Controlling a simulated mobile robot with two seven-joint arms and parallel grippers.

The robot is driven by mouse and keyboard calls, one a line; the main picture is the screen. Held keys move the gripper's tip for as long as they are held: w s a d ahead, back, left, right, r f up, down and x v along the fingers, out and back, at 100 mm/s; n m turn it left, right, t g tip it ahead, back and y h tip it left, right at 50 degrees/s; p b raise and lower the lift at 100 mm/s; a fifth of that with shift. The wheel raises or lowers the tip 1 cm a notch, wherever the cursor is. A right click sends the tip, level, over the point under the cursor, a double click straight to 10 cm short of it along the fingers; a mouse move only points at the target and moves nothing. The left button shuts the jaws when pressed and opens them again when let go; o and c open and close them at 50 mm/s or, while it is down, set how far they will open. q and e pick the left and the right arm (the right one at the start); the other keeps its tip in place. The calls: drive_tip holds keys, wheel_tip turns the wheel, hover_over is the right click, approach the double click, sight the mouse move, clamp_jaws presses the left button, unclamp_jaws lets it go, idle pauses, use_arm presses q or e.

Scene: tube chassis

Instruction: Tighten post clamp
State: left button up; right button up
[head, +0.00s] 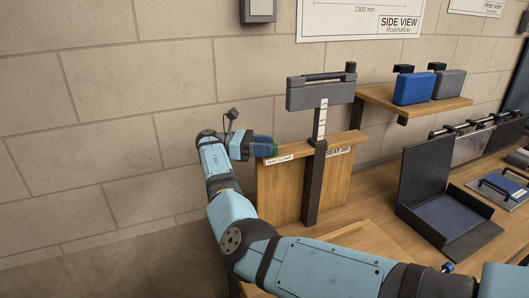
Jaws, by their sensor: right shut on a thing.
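A wooden board (282,195) carries a label (280,160) that seems to read POST CLAMP. A dark upright post (314,185) stands against the board, with a pale marked scale (321,120) and a grey block (320,94) on top. My right arm reaches in from the lower right and bends back to the board's left upper edge. My right gripper (265,149) is there, shut on a small, mostly hidden part that I take to be the post clamp's knob. A little blue and green shows at the fingers. My left gripper is out of view.
A wooden shelf (376,97) on the right holds a blue pad (414,89) and a grey pad (449,85). A dark angled bracket (425,172) and a blue-topped plate (498,188) lie on the bench. The stone wall to the left is bare.

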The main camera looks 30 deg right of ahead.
idle(0.3)
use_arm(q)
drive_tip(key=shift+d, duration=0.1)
use_arm(e)
drive_tip(key=o, duration=0.9)
drive_tip(key=shift+s+d, duration=0.1)
